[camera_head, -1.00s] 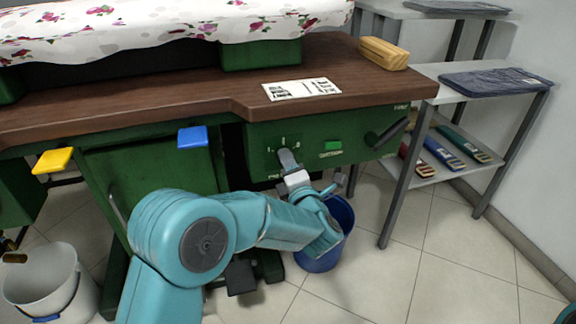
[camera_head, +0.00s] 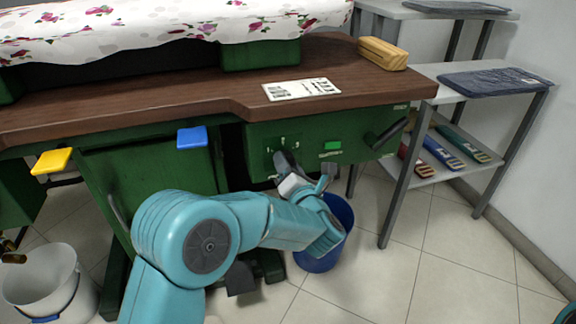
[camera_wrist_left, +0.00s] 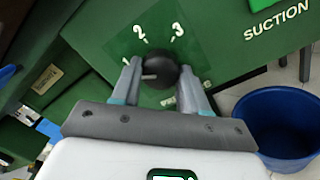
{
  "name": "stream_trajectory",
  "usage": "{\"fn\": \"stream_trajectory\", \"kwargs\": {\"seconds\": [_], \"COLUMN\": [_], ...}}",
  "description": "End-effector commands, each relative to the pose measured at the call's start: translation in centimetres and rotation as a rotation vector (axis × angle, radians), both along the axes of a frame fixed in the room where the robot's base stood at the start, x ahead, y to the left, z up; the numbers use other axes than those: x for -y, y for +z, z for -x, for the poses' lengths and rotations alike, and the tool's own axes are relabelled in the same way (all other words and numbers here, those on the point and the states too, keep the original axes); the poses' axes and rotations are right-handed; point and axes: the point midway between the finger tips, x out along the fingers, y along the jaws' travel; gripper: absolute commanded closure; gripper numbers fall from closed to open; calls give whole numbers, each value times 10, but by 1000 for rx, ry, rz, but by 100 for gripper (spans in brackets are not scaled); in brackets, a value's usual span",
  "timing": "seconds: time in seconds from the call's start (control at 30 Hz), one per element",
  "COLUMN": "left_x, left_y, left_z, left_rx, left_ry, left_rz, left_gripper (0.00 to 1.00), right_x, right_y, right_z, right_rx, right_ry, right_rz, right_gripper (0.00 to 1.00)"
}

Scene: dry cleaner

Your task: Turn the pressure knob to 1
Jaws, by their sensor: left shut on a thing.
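The pressure knob (camera_wrist_left: 160,70) is a round black knob on the green panel (camera_wrist_left: 100,40), with the numbers 1, 2 and 3 around its upper side. A light pointer mark on it points left in the left wrist view, on the side of the 1. My left gripper (camera_wrist_left: 160,78) is shut on the knob, one finger on each side. In the head view, my left gripper (camera_head: 283,160) reaches the panel's front from below and hides most of the knob. My right gripper is not in view.
A green button (camera_head: 333,145) marked SUCTION and a dark handle (camera_head: 386,133) are right of the knob. A blue bucket (camera_head: 340,212) stands below. A printed sheet (camera_head: 301,89) lies on the brown tabletop (camera_head: 180,85). A grey shelf (camera_head: 420,74) stands at the right.

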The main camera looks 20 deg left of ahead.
Motion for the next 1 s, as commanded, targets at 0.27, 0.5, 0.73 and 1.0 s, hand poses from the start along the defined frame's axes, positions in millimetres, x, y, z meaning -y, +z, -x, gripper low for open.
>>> {"fn": "stream_trajectory", "kwargs": {"seconds": [0.27,0.5,0.73,1.0], "left_x": [1,1,0,17], "left_y": [-1,-1,0,2], "left_z": [0,0,0,22], "left_rx": [2,2,3,1], "left_ry": [-1,-1,-1,-4], "left_rz": [7,6,5,4], "left_gripper": [87,31,31,31], "right_x": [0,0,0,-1], "right_y": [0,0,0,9], "right_z": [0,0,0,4], "right_rx": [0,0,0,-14], "right_ry": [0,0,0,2], "right_rz": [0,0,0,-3], "right_gripper": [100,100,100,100]}}
